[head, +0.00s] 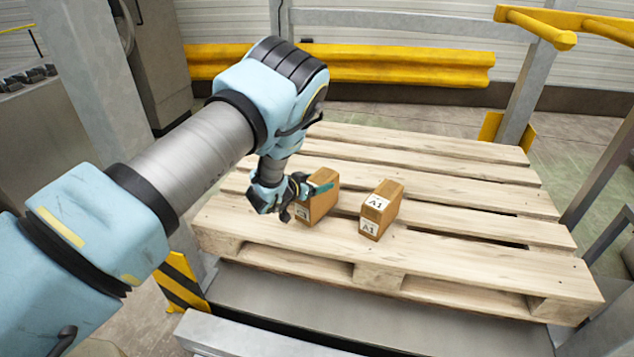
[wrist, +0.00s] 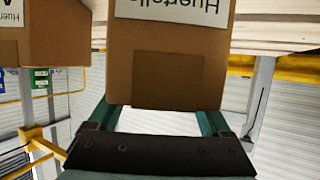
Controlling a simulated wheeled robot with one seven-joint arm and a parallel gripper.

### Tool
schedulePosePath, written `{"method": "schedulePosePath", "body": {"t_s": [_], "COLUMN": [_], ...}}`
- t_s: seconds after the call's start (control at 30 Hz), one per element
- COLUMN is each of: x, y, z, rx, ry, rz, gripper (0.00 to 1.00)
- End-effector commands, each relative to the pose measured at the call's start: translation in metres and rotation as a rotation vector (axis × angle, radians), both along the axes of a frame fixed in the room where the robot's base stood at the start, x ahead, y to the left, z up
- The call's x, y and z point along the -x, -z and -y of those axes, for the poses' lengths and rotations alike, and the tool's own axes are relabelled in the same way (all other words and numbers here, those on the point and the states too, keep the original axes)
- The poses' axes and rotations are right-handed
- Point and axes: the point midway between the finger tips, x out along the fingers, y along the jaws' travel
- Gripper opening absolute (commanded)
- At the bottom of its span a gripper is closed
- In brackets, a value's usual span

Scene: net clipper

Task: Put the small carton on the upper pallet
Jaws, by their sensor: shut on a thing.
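A small brown carton (head: 322,203) is between the fingers of my gripper (head: 306,200), near the front left part of the wooden pallet (head: 470,245). It stands about upright at the pallet's top boards; I cannot tell whether its base touches them. In the wrist view, the same carton (wrist: 165,50) fills the middle, with a green finger on each side and a white label partly in view. A second small carton (head: 380,210), with white labels reading A1, stands on the pallet to the right, apart from the held one. It also shows in the wrist view (wrist: 50,40) at the left.
The pallet rests on a grey metal platform (head: 260,300). A yellow rail (head: 400,65) runs behind. Grey posts and a yellow guard (head: 535,28) stand at the right. The boards right of and behind the cartons are bare.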

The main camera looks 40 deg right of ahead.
Motion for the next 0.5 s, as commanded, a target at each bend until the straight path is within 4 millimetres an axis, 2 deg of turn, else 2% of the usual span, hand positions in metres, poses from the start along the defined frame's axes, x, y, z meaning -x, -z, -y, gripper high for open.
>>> {"method": "schedulePosePath", "body": {"t_s": [0.5], "x": [-0.0013], "y": [0.0025], "z": [0.0015], "rx": [0.007], "ry": [-0.001], "rz": [0.003], "gripper": [0.0]}}
